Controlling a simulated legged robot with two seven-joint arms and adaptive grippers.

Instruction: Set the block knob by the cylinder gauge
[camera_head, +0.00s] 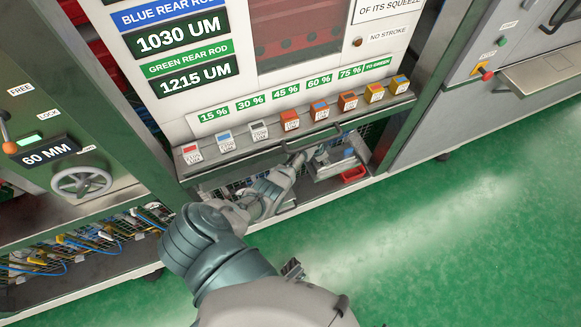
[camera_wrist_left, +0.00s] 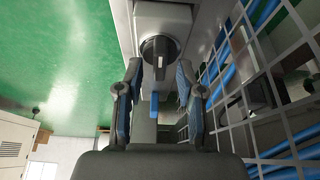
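A dark rotary knob (camera_wrist_left: 158,48) on a pale grey housing (camera_wrist_left: 163,15) shows in the left wrist view. My left gripper (camera_wrist_left: 159,80) is open, its two blue-padded fingers on either side just short of the knob, with nothing held between them. In the head view my left gripper (camera_head: 302,160) reaches under the shelf into the lower bay; its fingers are small there and the knob cannot be made out. A white panel shows a blue rear rod readout (camera_head: 182,35), a green rear rod readout (camera_head: 196,77) and a dark red window (camera_head: 300,28). My right gripper is not in view.
Several coloured blocks (camera_head: 290,120) stand on the shelf (camera_head: 235,150) under percent labels. Wire mesh with blue cables (camera_wrist_left: 262,70) runs close along the gripper's right. A red tray (camera_head: 353,174) lies in the bay. A handwheel (camera_head: 81,183) is at left. The green floor (camera_head: 450,240) is clear.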

